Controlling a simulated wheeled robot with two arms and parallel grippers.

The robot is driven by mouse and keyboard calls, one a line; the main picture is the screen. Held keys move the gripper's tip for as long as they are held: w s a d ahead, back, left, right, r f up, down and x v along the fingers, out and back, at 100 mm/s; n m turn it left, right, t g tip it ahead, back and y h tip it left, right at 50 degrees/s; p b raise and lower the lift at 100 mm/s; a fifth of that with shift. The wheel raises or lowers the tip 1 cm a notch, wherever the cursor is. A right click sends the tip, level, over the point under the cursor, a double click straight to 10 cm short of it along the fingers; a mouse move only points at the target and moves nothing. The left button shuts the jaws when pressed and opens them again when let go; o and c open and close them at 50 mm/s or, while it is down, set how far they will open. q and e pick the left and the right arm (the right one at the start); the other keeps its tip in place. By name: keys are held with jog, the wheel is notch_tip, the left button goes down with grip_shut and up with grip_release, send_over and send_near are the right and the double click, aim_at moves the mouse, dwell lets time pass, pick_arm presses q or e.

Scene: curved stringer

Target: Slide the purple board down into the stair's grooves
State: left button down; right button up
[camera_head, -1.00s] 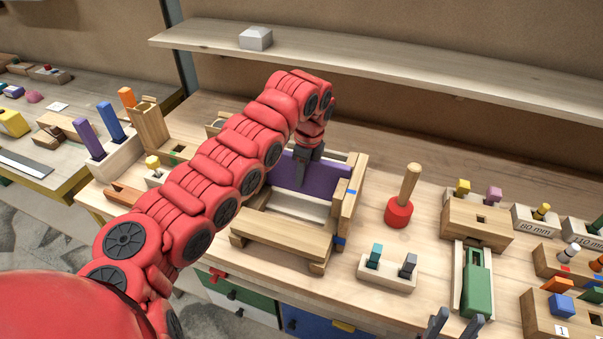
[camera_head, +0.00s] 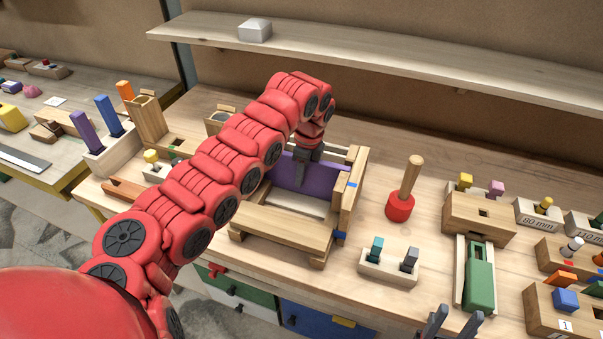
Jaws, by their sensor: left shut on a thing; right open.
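The purple board (camera_head: 323,178) is in the wooden stair frame (camera_head: 277,232) at the middle of the workbench, between its side pieces. My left gripper (camera_head: 301,172) comes down from above and is shut on the board's upper edge. The board's left end is hidden behind my red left arm. Whether its ends sit inside the grooves cannot be seen. A blue mark shows on the frame's right side piece. My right gripper (camera_head: 455,326) is open and empty at the bottom edge of the view, in front of the bench.
A red mallet (camera_head: 401,205) stands right of the frame. A block with teal and grey pegs (camera_head: 387,268) lies in front of it. A wooden holder with a green slider (camera_head: 478,278) and several peg blocks fill the right. A shelf (camera_head: 360,61) runs along the back.

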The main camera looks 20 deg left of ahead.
pick_arm(q)
jog(key=shift+f, duration=0.25)
jog(key=c, duration=0.7)
grip_release()
jog(key=r, duration=0.6)
jog(key=d+r+b, duration=0.1)
jog(key=r, duration=0.1)
jog(key=shift+r, duration=0.4)
jog(key=r+p, duration=0.1)
jog(key=r, duration=0.1)
jog(key=r+p, duration=0.2)
jog(key=r, duration=0.1)
jog(key=d+r+p, duration=0.1)
jog(key=r+p, duration=0.1)
jog(key=shift+r, duration=0.25)
jog(key=shift+r+p, duration=0.55)
jog(key=shift+p, duration=0.25)
